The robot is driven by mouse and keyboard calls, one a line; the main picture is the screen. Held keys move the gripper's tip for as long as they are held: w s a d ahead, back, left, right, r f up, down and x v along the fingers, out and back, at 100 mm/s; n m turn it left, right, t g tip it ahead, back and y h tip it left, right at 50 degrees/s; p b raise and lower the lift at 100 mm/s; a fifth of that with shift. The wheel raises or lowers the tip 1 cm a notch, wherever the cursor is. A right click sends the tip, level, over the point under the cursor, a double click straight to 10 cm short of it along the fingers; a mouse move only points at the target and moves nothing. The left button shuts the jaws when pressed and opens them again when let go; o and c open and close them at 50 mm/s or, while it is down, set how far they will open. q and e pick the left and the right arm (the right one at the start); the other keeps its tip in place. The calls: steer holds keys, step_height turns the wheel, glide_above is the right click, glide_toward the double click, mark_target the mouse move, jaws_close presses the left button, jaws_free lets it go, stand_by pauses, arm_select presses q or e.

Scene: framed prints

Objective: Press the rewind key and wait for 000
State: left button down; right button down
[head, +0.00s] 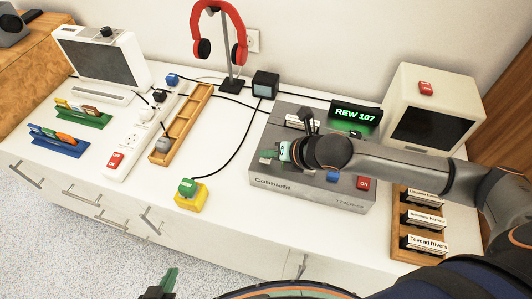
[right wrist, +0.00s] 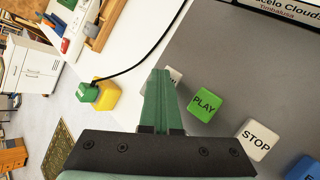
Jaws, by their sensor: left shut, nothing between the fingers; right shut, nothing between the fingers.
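The grey tape deck (head: 318,186) stands on the white counter. Its black display (head: 355,114) reads "REW 107" in green. In the right wrist view a white key (right wrist: 176,75) is mostly hidden behind the fingertips, its label unreadable. Beside it are the green PLAY key (right wrist: 205,104) and the white STOP key (right wrist: 256,139). My right gripper (head: 268,157) is shut and empty over the deck's left part; in the right wrist view its fingertips (right wrist: 158,76) are at the white key. I cannot tell whether they touch it. My left gripper (head: 168,281) is shut and empty at the bottom edge.
A yellow box with a green button (head: 188,193) stands left of the deck. A cream monitor (head: 431,108) and a wooden rack of labelled cassettes (head: 402,255) are to the right. A headphone stand (head: 232,78) and power strip (head: 138,135) are behind and left. Cables cross the counter.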

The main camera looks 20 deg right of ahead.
mark_target(269, 161)
steer(key=shift+r+p, duration=1.15)
steer(key=shift+p, duration=0.15)
step_height(269, 161, up, 3)
steer(key=p, duration=0.3)
steer(key=shift+r+b, duration=0.25)
steer(key=shift+b, duration=0.05)
steer(key=shift+r, duration=0.8)
